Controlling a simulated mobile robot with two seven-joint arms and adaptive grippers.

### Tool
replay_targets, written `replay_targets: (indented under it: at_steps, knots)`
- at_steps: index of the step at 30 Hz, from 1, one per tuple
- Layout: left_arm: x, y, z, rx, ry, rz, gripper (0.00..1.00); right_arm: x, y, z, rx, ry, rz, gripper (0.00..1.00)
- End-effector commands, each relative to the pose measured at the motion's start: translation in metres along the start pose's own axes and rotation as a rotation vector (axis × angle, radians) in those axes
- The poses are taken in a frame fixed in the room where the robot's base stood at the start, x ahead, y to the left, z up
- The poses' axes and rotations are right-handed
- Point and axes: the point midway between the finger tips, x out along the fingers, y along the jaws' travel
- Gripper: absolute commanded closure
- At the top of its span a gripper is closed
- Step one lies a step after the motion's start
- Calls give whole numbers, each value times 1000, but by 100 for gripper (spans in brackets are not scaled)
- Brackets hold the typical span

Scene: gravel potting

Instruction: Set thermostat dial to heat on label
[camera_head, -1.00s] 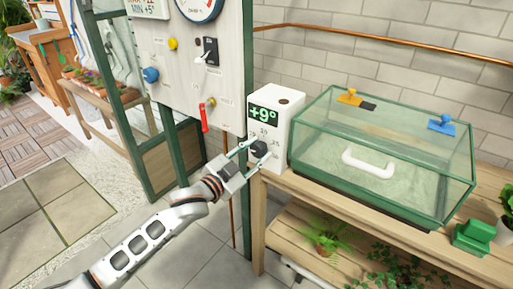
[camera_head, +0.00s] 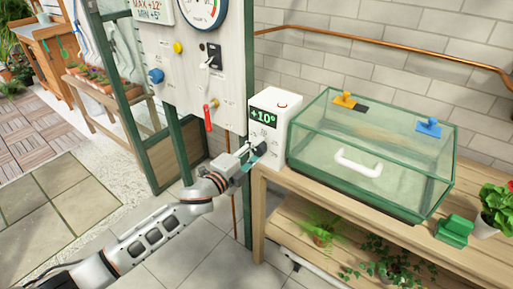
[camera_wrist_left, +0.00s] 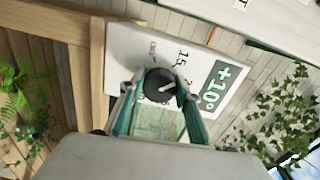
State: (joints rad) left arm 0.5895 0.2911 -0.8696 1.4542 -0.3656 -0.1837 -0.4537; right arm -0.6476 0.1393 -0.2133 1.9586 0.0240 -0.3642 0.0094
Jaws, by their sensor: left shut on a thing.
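The white thermostat box (camera_head: 282,101) stands at the left end of the wooden bench, its green display reading +10°. Its dark round dial (camera_wrist_left: 157,92) has a pale pointer line and sits on the white face with printed marks around it, including 15 and a small reddish word that I cannot read. My left gripper (camera_head: 256,150) is shut on the dial, one finger on each side of it; the gripper also shows in the left wrist view (camera_wrist_left: 160,105). The fingers partly cover the dial and the lower marks. My right gripper is not in view.
A glass case with a green frame (camera_head: 370,205) stands right of the thermostat on the bench. A panel (camera_head: 180,95) with a gauge, knobs and a red lever (camera_head: 208,118) rises to the left. A green block (camera_head: 455,231) and a potted plant are at the right.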

Motion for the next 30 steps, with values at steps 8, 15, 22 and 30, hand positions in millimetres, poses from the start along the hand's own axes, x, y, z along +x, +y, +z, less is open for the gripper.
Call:
replay_targets:
  at_steps: [8,15,22,30]
  knots:
    - [0,-1,-1,261,-5,2,89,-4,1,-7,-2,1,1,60]
    - [0,0,-1,471,-10,4,89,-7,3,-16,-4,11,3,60]
    - [0,-1,-2,621,-14,4,89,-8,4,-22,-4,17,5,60]
    - [0,-1,-2,720,-16,4,89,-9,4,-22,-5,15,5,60]
